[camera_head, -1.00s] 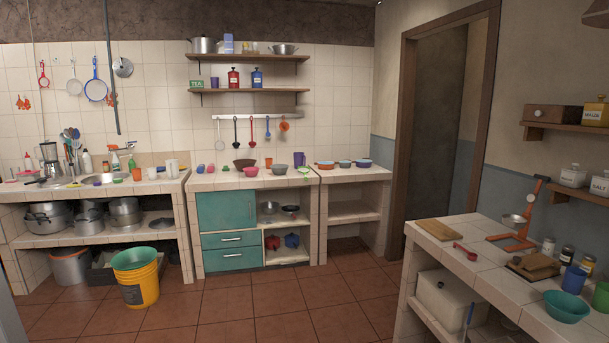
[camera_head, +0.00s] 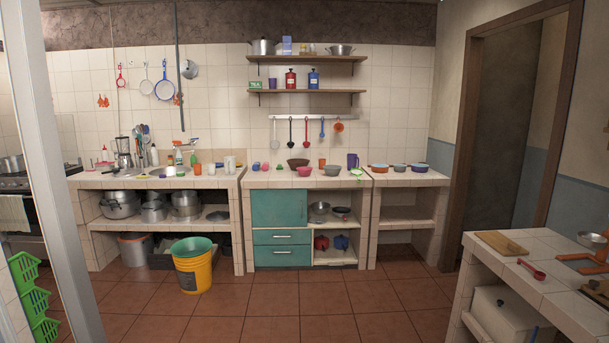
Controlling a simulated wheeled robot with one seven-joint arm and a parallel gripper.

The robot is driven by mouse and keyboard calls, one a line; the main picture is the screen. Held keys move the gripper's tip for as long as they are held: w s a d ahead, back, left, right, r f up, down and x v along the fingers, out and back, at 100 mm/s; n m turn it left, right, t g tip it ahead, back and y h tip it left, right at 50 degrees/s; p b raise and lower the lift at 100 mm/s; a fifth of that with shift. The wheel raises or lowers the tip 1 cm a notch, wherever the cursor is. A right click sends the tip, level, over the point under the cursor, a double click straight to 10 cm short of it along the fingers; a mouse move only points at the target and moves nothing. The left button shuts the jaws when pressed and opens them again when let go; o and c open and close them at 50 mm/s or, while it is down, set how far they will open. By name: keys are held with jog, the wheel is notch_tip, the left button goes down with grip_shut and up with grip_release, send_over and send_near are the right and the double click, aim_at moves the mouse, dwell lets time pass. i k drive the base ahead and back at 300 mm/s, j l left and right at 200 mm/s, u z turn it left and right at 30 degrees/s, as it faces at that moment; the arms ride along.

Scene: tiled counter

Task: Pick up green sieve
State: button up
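A small bright green thing (camera_head: 356,173) lies at the front right of the middle tiled counter (camera_head: 258,183). It may be the green sieve, but it is too small to make out its shape. It sits right of a grey bowl (camera_head: 332,170) and in front of a purple jug (camera_head: 352,160). Sieves with white mesh hang on the back wall at left; the largest has a blue rim (camera_head: 164,90). My gripper is not in view.
A green-topped yellow bucket (camera_head: 194,275) stands on the floor before the left counter. Green stacked baskets (camera_head: 32,297) and a pale upright edge (camera_head: 60,180) are at left. A side counter (camera_head: 560,290) is at right. The tiled floor between is clear.

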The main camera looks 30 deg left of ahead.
aim_at(356, 171)
jog(key=i+j+u, duration=0.2)
jog(key=i, duration=0.15)
jog(key=i+j+u, duration=0.1)
jog(key=i+u, duration=0.5)
jog(key=i, duration=3.4)
jog(key=i+j+z, duration=0.1)
jog(key=i+z, duration=0.15)
jog(key=i, duration=0.3)
jog(key=i+j+z, duration=0.2)
jog(key=i, duration=0.3)
jog(key=i+j+z, duration=0.25)
jog(key=i, duration=0.25)
jog(key=i+j+z, duration=0.25)
jog(key=i+j, duration=0.15)
jog(key=i, duration=0.1)
